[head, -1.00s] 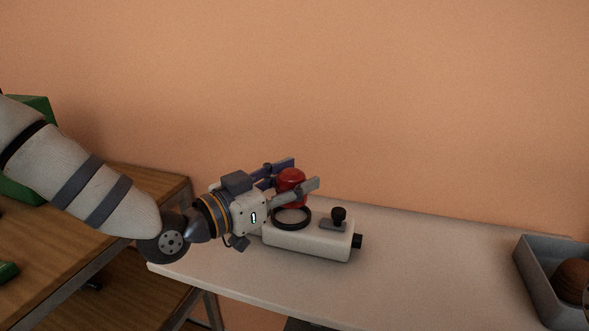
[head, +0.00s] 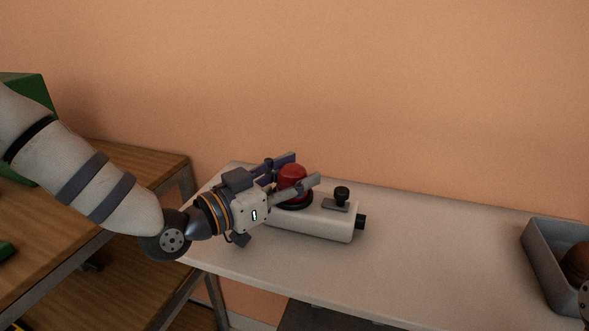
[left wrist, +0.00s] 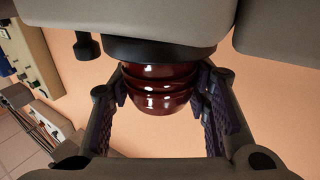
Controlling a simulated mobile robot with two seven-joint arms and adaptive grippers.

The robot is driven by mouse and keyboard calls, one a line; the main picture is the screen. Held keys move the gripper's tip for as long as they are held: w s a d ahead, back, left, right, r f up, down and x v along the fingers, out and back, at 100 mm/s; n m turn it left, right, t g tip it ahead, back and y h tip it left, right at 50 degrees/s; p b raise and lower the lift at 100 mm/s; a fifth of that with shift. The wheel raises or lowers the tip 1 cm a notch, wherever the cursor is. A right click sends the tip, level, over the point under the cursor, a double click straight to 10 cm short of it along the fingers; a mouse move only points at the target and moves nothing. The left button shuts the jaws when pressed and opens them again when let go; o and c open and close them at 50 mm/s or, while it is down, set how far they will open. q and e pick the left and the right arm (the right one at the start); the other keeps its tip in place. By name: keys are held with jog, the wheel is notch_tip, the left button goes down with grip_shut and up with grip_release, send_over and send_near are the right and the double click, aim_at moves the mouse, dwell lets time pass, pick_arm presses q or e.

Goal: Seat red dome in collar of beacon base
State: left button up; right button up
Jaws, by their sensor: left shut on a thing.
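The red dome (head: 292,176) is upright between the fingers of my left gripper (head: 296,172), which is shut on it. The beacon base is a pale block (head: 325,222) on the light table, with a black collar (head: 295,206) and a black knob (head: 342,192) on top. The dome's lower end is at the collar and covers its opening. In the left wrist view, which is turned over, the ridged dome (left wrist: 158,88) meets the dark collar (left wrist: 150,50) with no clear gap. I cannot tell how deep it sits.
A grey bin (head: 540,262) with a brown round thing (head: 578,262) stands at the table's right end. The light table (head: 430,250) is clear between base and bin. A wooden bench (head: 130,165) stands at the left. The orange wall is behind.

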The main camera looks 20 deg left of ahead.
pick_arm(q)
jog(key=shift+f, duration=0.15)
dwell(0.5)
jog(key=o, duration=1.2)
notch_tip(320, 180, up, 10)
jog(key=shift+f, duration=0.1)
